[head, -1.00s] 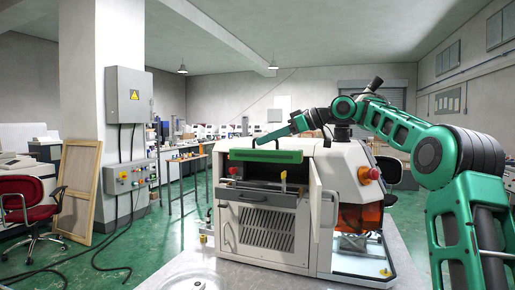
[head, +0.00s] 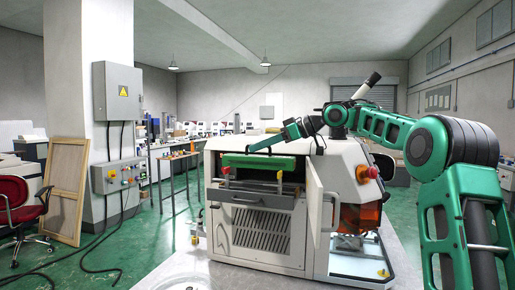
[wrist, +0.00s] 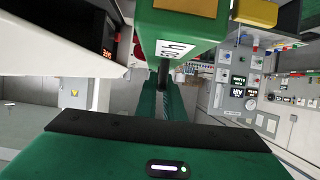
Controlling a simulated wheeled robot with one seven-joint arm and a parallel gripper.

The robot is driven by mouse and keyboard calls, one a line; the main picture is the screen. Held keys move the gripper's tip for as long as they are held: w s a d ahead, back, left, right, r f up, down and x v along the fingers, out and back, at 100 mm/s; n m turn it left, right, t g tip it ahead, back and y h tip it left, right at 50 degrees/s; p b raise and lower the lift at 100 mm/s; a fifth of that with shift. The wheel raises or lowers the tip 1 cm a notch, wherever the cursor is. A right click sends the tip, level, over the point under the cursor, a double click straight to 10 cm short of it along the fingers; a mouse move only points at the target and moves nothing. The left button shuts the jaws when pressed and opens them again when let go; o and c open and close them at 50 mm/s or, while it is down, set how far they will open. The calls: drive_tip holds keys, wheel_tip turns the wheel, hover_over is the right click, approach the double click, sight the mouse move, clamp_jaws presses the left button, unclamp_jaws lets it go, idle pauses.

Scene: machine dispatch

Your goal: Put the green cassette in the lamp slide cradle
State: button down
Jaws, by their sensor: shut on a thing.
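I cannot tell which part of the machine is the lamp slide cradle.
A white door (head: 316,205) stands open at the machine's front. A red knob (head: 371,172) is on its right side. A grey wall box (head: 118,92), a wooden frame (head: 64,190) and a red chair (head: 17,205) are at the left. Green floor between is mostly clear.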

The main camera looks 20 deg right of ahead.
sight(260, 167)
drive_tip(key=shift+f, duration=2.55)
drive_tip(key=shift+s+r, duration=0.1)
drive_tip(key=shift+f, duration=1.05)
